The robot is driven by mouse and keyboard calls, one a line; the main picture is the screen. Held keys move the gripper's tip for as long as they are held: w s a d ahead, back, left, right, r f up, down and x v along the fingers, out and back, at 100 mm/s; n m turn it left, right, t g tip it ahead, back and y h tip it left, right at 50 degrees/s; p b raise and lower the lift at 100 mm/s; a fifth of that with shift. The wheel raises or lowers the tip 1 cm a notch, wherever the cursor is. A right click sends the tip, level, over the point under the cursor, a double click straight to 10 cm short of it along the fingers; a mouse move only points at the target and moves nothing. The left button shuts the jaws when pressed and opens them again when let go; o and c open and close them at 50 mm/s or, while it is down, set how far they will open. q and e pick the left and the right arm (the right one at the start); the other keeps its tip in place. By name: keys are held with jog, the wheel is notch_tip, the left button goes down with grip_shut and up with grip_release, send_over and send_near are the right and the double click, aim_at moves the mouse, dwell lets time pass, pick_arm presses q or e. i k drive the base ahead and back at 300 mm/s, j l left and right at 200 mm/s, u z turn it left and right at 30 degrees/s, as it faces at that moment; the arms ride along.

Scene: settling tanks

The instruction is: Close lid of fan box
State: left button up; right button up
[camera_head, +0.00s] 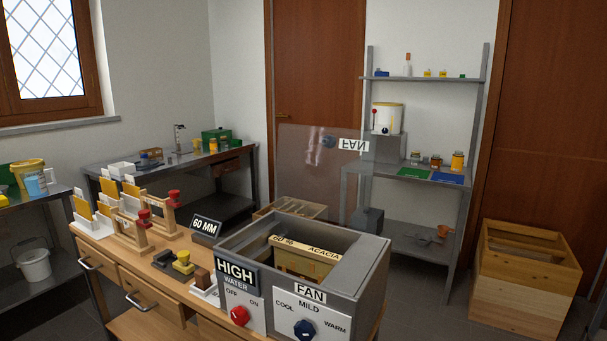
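The fan box (374,272) is a grey open-topped box at the front of the wooden bench. Its front carries a FAN label (310,293), a COOL/MILD/WARM scale and a dark blue knob (304,330). A see-through lid panel (300,180) stands roughly upright behind the box, so the top is open. A FAN marking and a blue spot show on the panel; I cannot tell whether they are reflections. A yellowish wooden piece with a strip marked ACACIA (305,249) sits inside. Neither of my grippers is in view.
Left of the FAN panel are a HIGH WATER panel (237,278) and red knob (239,316). A 60 MM sign (206,227) and wooden stands (130,228) share the bench. A metal shelf (437,238) stands behind; a wooden crate (515,305) is on the floor right.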

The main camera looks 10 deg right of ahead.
aim_at(329, 142)
jog(key=l+u, duration=0.6)
jog(key=l, duration=0.2)
jog(key=l+u, duration=0.6)
jog(key=l, duration=0.2)
jog(key=l+u, duration=0.4)
jog(key=l, duration=0.45)
jog(key=l+u, duration=0.35)
jog(key=l, duration=1.4)
jog(key=l+u, duration=0.15)
jog(key=l, duration=0.35)
jog(key=l+u, duration=0.2)
jog(key=l, duration=0.35)
jog(key=j, duration=0.15)
